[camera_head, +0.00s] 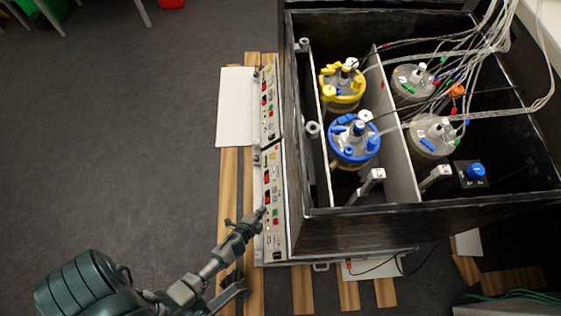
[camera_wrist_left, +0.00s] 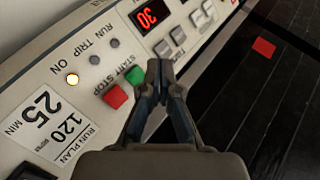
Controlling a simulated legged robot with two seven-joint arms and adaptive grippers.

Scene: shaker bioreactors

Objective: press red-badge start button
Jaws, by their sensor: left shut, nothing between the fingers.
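The near control panel (camera_head: 274,240) on the side of the black box has a green button (camera_wrist_left: 134,75) by the word START and a red button (camera_wrist_left: 115,97) by STOP. A plain red square badge (camera_wrist_left: 264,47) is on the dark surface beside this panel in the wrist view. My left gripper (camera_head: 262,212) is shut and empty at the panel. In the wrist view its fingertips (camera_wrist_left: 160,68) lie just right of the green button; I cannot tell whether they touch the panel. My right gripper is not in view.
A red display (camera_wrist_left: 148,15) reads 30, and the ON lamp (camera_wrist_left: 72,79) glows. A run-plan label (camera_wrist_left: 50,118) is beside it. A second panel (camera_head: 268,105) stands farther back. The box holds vessels with yellow (camera_head: 342,87) and blue (camera_head: 354,141) lids, and tubing.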

